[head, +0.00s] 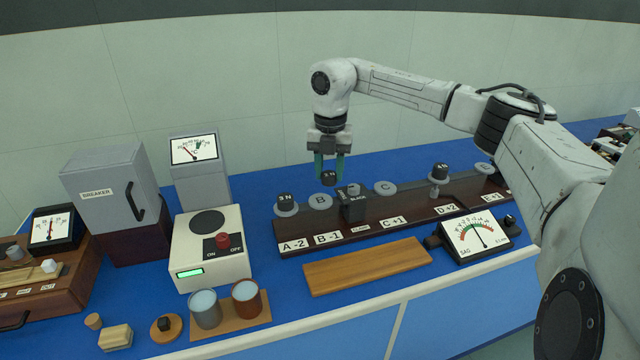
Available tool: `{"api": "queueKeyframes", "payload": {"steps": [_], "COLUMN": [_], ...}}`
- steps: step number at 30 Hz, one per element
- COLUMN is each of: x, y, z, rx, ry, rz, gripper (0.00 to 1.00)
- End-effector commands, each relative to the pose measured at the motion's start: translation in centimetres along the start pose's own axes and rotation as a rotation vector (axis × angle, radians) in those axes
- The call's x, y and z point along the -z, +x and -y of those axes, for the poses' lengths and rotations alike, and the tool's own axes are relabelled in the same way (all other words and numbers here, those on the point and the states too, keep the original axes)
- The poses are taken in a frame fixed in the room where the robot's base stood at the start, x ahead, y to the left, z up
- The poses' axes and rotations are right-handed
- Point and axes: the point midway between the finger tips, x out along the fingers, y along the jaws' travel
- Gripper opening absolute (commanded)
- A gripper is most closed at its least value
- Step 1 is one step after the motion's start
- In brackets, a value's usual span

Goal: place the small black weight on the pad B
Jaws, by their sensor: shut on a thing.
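My gripper (329,171) is shut on a small black weight (328,178), held between its teal fingertips. The weight hangs above the dark wooden rail, apart from it. Pad B (313,204) is a round grey pad marked "B", empty, on the rail. In the picture it lies just below the held weight and slightly to its left. The exact height of the weight over the pad cannot be told.
A black block (353,207) stands on the rail just right of pad B. A black weight (285,199) sits on pad A at the left. Pad C (385,188) is empty. Another black weight (440,171) stands at D. A wooden plank (367,266) lies in front.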

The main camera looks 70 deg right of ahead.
Motion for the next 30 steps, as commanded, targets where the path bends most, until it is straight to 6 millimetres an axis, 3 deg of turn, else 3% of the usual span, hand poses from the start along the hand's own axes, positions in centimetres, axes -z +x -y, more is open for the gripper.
{"api": "queueKeyframes", "payload": {"steps": [12,18,29,30], "x": [-0.6,-0.6,-0.6,-0.6], "y": [3.1,5.6,6.1,6.1], "z": [-2.4,-2.2,-2.2,-2.2], "rx": [0.000,-0.001,0.000,0.000], "ry": [0.000,0.000,-0.001,-0.001], "rz": [-0.001,0.000,0.002,0.002], "gripper": [0.02,0.02,0.02,0.42]}}
